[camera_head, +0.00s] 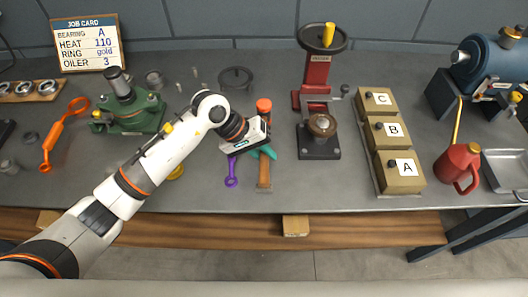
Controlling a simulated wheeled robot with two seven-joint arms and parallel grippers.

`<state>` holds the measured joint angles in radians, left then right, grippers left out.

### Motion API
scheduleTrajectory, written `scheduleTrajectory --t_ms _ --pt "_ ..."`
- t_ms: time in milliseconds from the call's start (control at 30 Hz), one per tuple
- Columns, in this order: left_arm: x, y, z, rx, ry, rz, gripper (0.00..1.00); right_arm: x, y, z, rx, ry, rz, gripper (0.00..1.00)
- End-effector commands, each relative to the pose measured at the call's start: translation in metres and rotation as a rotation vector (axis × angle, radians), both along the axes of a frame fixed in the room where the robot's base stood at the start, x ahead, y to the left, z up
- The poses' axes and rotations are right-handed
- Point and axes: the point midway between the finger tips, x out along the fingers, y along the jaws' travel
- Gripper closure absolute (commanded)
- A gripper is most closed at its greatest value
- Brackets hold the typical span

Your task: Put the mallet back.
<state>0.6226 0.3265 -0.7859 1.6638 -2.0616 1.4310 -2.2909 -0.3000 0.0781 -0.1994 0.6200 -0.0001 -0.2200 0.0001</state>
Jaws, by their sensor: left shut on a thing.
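The mallet has an orange-red head (264,105) and a brown wooden handle (264,175), and it lies lengthwise on the grey bench. My left gripper (261,146) comes in from the left and is shut on the mallet, between its head and the lower handle. The gripper hides the middle of the mallet, and I cannot tell whether the mallet is clear of the bench. A teal piece (269,153) shows under the gripper beside the handle. My right gripper is not in view.
A purple ring spanner (232,172) lies just left of the handle. A green vise-like fixture (128,112) stands left, and a red press (317,70) stands right. Lettered boxes (399,172) and a red oiler (458,165) are farther right. The bench's front edge is close.

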Motion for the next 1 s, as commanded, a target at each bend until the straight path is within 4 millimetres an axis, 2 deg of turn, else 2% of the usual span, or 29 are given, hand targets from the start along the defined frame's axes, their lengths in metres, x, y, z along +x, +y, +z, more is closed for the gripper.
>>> scheduleTrajectory --t_ms 267,300,433,467,1000 --pt "0.0011 -0.0006 -0.0004 -0.004 -0.006 0.000 1.00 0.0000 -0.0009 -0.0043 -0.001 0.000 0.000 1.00" --pt "0.0010 -0.0006 -0.0003 -0.004 -0.006 -0.001 0.79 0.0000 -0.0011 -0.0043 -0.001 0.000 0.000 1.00" --pt "0.0008 -0.0005 -0.0004 -0.003 -0.004 -0.001 0.58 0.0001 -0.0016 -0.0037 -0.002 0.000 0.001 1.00" --pt "0.0007 -0.0004 -0.0006 -0.002 -0.004 -0.001 0.55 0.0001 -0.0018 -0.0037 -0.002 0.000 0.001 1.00" --pt "-0.0017 0.0007 -0.0040 0.005 0.006 -0.002 0.55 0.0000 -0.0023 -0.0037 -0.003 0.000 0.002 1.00"
